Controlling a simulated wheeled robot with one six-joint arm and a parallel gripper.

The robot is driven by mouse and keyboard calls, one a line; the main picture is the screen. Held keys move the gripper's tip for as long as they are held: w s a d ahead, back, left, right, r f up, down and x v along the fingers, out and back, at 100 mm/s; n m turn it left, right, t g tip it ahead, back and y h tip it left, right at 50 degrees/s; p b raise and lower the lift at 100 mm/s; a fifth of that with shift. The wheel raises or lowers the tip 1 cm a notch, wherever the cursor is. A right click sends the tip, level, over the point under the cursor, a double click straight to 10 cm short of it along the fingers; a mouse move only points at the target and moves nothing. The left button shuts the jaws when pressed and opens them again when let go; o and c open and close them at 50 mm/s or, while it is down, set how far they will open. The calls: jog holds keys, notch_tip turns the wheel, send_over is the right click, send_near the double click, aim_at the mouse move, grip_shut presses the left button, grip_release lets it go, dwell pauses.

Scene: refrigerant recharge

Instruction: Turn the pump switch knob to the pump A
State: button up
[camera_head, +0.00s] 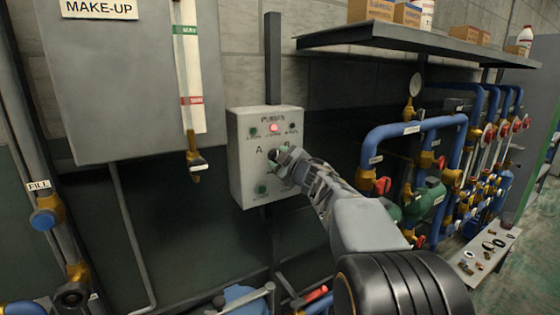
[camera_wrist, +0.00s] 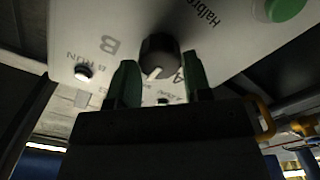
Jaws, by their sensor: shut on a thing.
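The pump switch box (camera_head: 240,180), a light grey panel marked PUMPS, hangs on the wall in the head view. My gripper (camera_head: 281,156) reaches its middle from the lower right and mostly hides the knob there. In the wrist view, the dark round pump switch knob (camera_wrist: 158,52) sits between the two green fingertips of my gripper (camera_wrist: 158,66), which is shut on it. The knob's white mark points down in that view, between the letter B (camera_wrist: 109,45) and the partly hidden letter A (camera_wrist: 178,76). In the head view, the letter A (camera_head: 258,150) is left of the knob.
A red lamp (camera_head: 274,127) glows at the box's top centre. A green button (camera_head: 261,189) is at its lower left. The grey MAKE-UP tank (camera_head: 110,90) with a sight tube stands left. Blue pipes (camera_head: 415,127) with red-handled valves and a shelf (camera_head: 400,38) are right.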

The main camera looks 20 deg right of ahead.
jog(key=shift+f+n+b, duration=0.15)
jog(key=shift+n+b, duration=0.35)
jog(key=shift+n, duration=0.6)
jog(key=shift+f+n+b, duration=0.1)
jog(key=shift+n+b, duration=0.4)
jog(key=shift+n, duration=0.6)
jog(key=n+b, duration=0.1)
jog(key=n, duration=0.2)
jog(key=shift+f+b, duration=0.15)
jog(key=shift+b, duration=0.25)
jog(key=o, duration=0.9)
jog(key=shift+w+r+n, duration=0.1)
jog(key=shift+r+n, duration=0.1)
jog(key=shift+n, duration=0.1)
jog(key=shift+r, duration=0.1)
jog(key=s, duration=0.7)
jog(key=shift+d, duration=0.4)
